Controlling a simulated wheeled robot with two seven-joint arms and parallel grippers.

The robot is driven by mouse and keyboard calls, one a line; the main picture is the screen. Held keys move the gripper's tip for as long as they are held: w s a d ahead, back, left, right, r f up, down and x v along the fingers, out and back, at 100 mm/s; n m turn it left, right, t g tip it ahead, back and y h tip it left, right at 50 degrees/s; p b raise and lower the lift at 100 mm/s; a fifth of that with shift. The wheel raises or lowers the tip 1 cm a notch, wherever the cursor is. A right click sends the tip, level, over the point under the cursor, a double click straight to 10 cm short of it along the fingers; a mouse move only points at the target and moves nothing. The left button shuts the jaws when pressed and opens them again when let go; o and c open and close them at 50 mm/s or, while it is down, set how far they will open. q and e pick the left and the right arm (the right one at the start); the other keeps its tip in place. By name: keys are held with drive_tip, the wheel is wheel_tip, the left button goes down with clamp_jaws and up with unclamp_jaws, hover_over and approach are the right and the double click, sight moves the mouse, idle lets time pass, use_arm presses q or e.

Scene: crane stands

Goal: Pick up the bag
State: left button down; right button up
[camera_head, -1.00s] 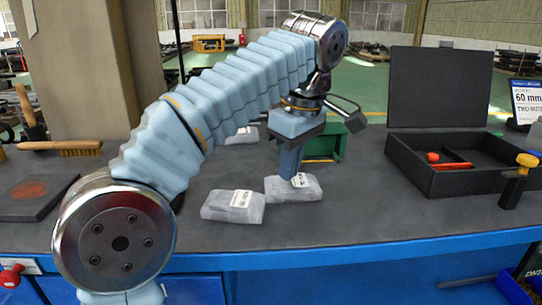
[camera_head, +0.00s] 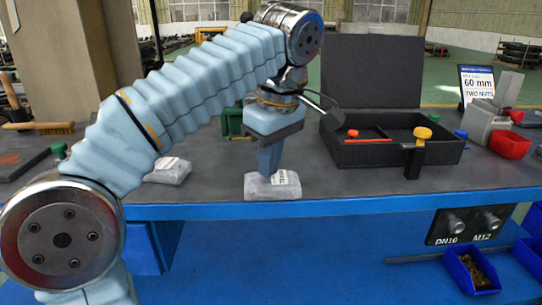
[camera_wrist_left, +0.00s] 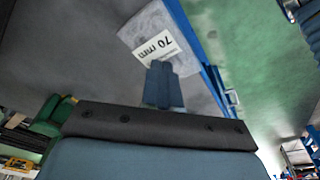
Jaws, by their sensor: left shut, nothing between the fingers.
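A grey, clear-wrapped bag (camera_head: 260,188) with a white label lies near the front edge of the dark bench. In the left wrist view the bag (camera_wrist_left: 139,25) shows a label reading "70 mm". My left gripper (camera_head: 269,172) points down at the bag, its fingertips at the bag's top or just behind it; I cannot tell if they touch. Its fingers (camera_wrist_left: 161,70) are closed together with nothing held between them. A second similar bag (camera_head: 168,172) lies to the left, partly behind my left arm. My right gripper is not in view.
A green object (camera_head: 232,122) is behind my gripper. The front bench strip right of the bag is clear.

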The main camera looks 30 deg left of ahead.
use_arm(q)
drive_tip(key=shift+s+d+f, duration=0.15)
drive_tip(key=shift+d+f, duration=0.1)
drive_tip(key=shift+d, duration=0.35)
drive_tip(key=shift+s+d+f, duration=0.15)
drive_tip(key=shift+d+f, duration=0.1)
drive_tip(key=shift+d, duration=0.35)
drive_tip(key=shift+w+a+r+p, duration=0.1)
drive_tip(key=shift+r+p, duration=0.7)
drive_tip(key=shift+p, duration=0.1)
